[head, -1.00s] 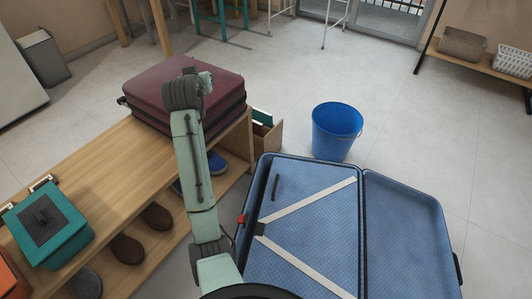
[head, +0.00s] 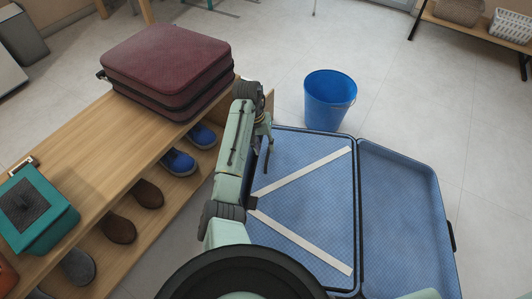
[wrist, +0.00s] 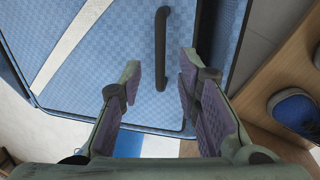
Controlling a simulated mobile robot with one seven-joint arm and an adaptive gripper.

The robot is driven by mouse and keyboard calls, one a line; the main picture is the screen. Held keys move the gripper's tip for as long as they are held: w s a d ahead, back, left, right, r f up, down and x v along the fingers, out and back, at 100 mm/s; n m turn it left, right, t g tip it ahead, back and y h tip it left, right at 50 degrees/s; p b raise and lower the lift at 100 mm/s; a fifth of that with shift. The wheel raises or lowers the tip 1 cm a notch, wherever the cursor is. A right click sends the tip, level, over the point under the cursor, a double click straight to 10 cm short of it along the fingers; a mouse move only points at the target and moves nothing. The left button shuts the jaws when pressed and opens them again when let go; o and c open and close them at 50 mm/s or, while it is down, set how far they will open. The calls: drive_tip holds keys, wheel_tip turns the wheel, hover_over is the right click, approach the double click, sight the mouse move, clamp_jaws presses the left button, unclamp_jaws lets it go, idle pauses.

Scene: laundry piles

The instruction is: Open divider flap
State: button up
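The open blue suitcase (head: 447,260) lies on the floor. Its left half is covered by a blue divider flap (head: 320,207) with pale crossing straps, and the flap lies flat. In the wrist view the flap (wrist: 105,70) carries a black bar handle (wrist: 161,30). My gripper (wrist: 162,68) is open. In the head view my gripper (head: 268,140) hangs over the flap's upper left part, and my arm covers the left edge.
A wooden bench (head: 95,165) with shoes below runs along the left. It bears a maroon suitcase (head: 165,62) and a teal box (head: 50,232). A blue bucket (head: 328,98) stands just behind the suitcase. The floor to the right is clear.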

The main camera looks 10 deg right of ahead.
sight(267, 156)
drive_tip(key=shift+s+d+f, duration=0.1)
drive_tip(key=shift+d+f, duration=0.1)
drive_tip(key=shift+f, duration=0.8)
drive_tip(key=shift+s+d+f, duration=0.1)
drive_tip(key=shift+d+f, duration=0.05)
drive_tip(key=shift+f, duration=0.85)
drive_tip(key=shift+c, duration=0.3)
clamp_jaws()
